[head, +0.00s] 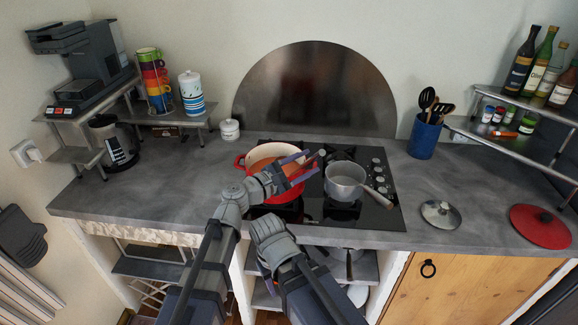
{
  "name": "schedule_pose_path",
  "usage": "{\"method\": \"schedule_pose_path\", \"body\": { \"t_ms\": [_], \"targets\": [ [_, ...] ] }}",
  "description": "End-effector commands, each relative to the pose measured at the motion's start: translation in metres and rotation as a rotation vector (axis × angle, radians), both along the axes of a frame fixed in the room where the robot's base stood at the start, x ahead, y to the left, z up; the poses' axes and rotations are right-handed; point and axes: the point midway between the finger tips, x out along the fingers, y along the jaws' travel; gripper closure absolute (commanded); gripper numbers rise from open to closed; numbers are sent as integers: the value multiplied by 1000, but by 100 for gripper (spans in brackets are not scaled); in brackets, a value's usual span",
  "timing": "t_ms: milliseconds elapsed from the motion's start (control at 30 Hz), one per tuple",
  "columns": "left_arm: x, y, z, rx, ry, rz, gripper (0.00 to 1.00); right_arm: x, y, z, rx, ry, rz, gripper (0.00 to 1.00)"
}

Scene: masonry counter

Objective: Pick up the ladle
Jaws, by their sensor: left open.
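My left gripper (307,164) is open over the right side of the red pot (241,162) on the hob. A thin brown handle-like piece (311,158) shows between or just behind its fingers. It may be the ladle's handle, but I cannot tell, and no ladle bowl is visible. I cannot tell whether the fingers touch it. A blue crock (422,139) at the right holds several black utensils (428,98); one has a rounded head. My right gripper is low in front of the counter edge, its fingers mostly hidden by my own arm.
A grey saucepan (345,183) stands just right of my left gripper, its handle toward the front right. A steel lid (440,214) and a red lid (540,227) lie on the counter (160,190). Bottles (543,66) stand on the right shelf.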

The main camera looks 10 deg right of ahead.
Motion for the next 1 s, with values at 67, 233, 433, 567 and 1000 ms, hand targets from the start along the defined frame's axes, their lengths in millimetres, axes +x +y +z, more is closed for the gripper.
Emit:
{"method": "schedule_pose_path", "body": {
  "t_ms": [67, 233, 433, 567, 1000],
  "targets": [
    [8, -11, -1, 0, 0, 0, 44, 0, 0, -1, 0, 0, 0, 50],
    [9, -13, -1, 0, 0, 1, 44, 0, 0, -1, 0, 0, 0, 50],
    [8, -13, -1, 0, 0, 1, 56, 0, 0, -1, 0, 0, 0, 50],
    [8, -13, -1, 0, 0, 1, 70, 0, 0, -1, 0, 0, 0, 50],
    [8, -13, -1, 0, 0, 1, 100, 0, 0, -1, 0, 0, 0, 50]
  ]
}}
